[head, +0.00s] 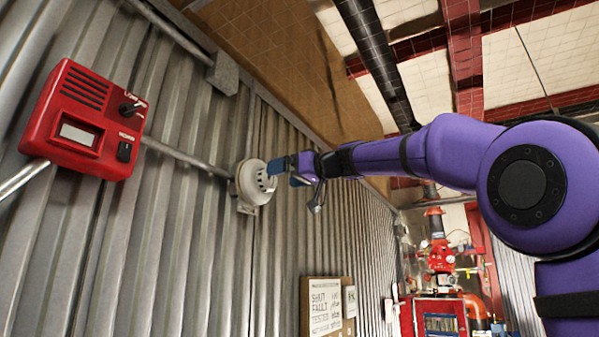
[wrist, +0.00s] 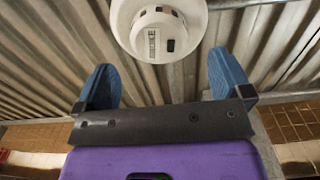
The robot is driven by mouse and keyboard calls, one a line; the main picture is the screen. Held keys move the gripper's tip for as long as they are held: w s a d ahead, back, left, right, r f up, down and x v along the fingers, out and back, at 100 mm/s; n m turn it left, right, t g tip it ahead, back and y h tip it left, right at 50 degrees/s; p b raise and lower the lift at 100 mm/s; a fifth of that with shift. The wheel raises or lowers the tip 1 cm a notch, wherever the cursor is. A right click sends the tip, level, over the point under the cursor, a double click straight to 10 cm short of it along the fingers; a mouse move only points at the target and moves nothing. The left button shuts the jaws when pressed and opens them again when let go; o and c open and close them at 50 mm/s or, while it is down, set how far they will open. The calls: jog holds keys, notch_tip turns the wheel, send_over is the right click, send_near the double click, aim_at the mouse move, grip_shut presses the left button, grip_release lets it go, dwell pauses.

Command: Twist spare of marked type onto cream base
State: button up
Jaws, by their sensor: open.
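A cream round base (head: 246,186) is fixed to the corrugated wall in the head view. A cream slotted detector head (head: 262,179) sits on it, facing my gripper. In the wrist view the detector head (wrist: 157,36) shows at the top centre, with a small printed label and dark slots; a wider pale rim surrounds it. My gripper (head: 282,167) has blue fingers and is close in front of the detector. In the wrist view the fingers are spread wide, one on each side below the detector, with nothing between them. I cannot tell whether the head is locked on.
A red control box (head: 84,120) with a switch and a small window hangs on the wall at left. Conduit runs along the wall to the detector. A notice board (head: 327,307) is below. Red pipework (head: 438,250) and a red cabinet (head: 437,318) stand farther back at right.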

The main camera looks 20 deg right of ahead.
aim_at(272, 178)
jog(key=shift+x, duration=2.5)
jog(key=c, duration=1.1)
jog(key=shift+o, duration=0.2)
jog(key=shift+m, duration=0.9)
jog(key=o, duration=0.5)
jog(key=shift+m, duration=0.5)
jog(key=o, duration=0.5)
jog(key=shift+o, duration=0.2)
